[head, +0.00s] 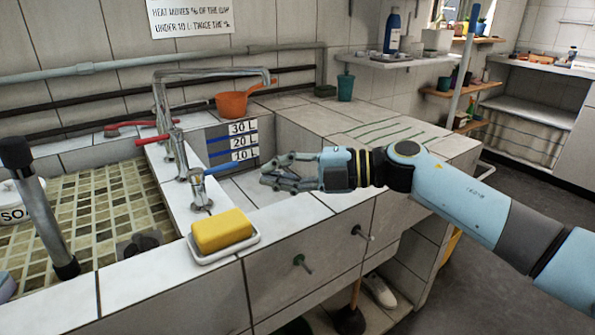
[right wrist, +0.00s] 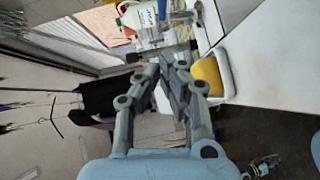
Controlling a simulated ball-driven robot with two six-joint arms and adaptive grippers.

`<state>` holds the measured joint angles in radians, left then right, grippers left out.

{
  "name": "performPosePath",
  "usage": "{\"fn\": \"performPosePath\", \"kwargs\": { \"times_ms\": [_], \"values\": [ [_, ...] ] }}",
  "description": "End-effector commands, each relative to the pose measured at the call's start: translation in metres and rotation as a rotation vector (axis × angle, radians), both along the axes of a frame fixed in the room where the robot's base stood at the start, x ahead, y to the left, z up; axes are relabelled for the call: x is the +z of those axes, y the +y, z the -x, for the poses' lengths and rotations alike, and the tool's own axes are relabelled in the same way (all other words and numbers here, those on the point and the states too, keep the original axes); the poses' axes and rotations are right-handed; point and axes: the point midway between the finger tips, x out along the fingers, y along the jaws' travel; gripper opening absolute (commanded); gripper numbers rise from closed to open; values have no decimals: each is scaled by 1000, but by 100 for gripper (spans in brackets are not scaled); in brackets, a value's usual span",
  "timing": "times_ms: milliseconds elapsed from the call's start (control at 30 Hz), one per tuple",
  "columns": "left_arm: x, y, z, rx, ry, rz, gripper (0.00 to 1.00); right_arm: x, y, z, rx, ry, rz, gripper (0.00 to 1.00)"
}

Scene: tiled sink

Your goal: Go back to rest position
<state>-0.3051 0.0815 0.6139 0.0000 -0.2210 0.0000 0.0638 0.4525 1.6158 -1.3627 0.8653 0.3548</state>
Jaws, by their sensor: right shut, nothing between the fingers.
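My right gripper (head: 285,174) is shut and empty. In the head view it hangs over the front of the tiled sink, its arm reaching in from the right. It is to the right of the blue-handled tap (head: 200,182) and above and right of the yellow sponge (head: 222,230). The sponge lies on a white dish (head: 250,243) on the front rim. In the right wrist view the gripper (right wrist: 170,62) shows its fingers together, with the yellow sponge (right wrist: 206,75) to the right of them. My left gripper is not in view.
A tiled basin (head: 110,195) lies at the left, and a second basin with a litre scale (head: 243,141) is behind my gripper. An orange pot (head: 233,104) and a green cup (head: 345,87) stand at the back. Open floor (head: 470,290) is at the right.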

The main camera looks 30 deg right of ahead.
Motion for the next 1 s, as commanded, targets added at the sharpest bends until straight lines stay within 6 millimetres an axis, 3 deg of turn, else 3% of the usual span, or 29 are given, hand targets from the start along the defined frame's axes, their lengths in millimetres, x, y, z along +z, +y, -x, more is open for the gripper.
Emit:
{"fn": "performPosePath", "kwargs": {
  "times_ms": [167, 567, 733, 833, 933, 1000],
  "values": [
    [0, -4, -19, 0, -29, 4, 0, 3, -21, 19, 1, 1, 3, 0],
    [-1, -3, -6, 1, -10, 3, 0, 11, -26, 24, -32, -14, -30, 0],
    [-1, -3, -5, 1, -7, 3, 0, 43, -31, 13, -283, -65, -234, 0],
    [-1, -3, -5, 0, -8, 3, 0, 56, -53, 14, -537, -42, -409, 0],
    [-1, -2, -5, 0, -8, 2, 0, 48, -82, 27, -806, 55, -564, 0],
    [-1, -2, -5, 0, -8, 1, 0, 30, -98, 45, -988, 165, -648, 0]
  ]
}}
